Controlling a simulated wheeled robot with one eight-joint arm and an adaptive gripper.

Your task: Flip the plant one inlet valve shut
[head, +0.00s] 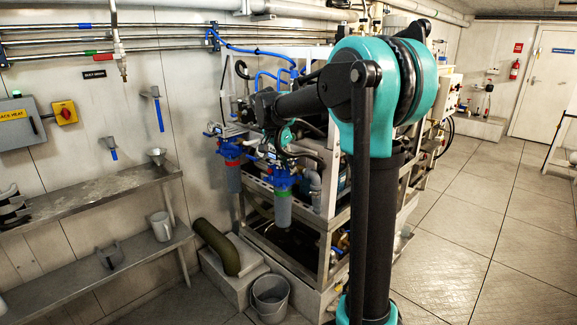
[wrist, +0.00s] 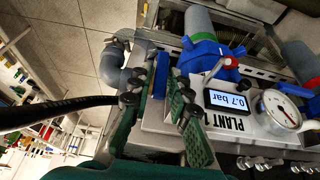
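In the wrist view, a narrow blue handle (wrist: 160,75), which looks like the inlet valve's lever, stands between the two green finger pads of my gripper (wrist: 167,82). The pads lie close on both sides of it; I cannot tell whether both press on it. The PLANT 1 panel (wrist: 206,122) is just right of the fingers, with a display reading 0.7 bar (wrist: 227,100) and a round gauge (wrist: 279,110). In the head view, my arm reaches over the watermaker rack, and the gripper and handle are too small and cluttered to make out.
A blue-topped filter housing (wrist: 208,54) and a grey pipe elbow (wrist: 115,62) are close to the fingers. In the head view, two blue-topped filters (head: 230,165) (head: 283,195) hang at the rack's front. A bucket (head: 270,296) stands below. The floor at right is clear.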

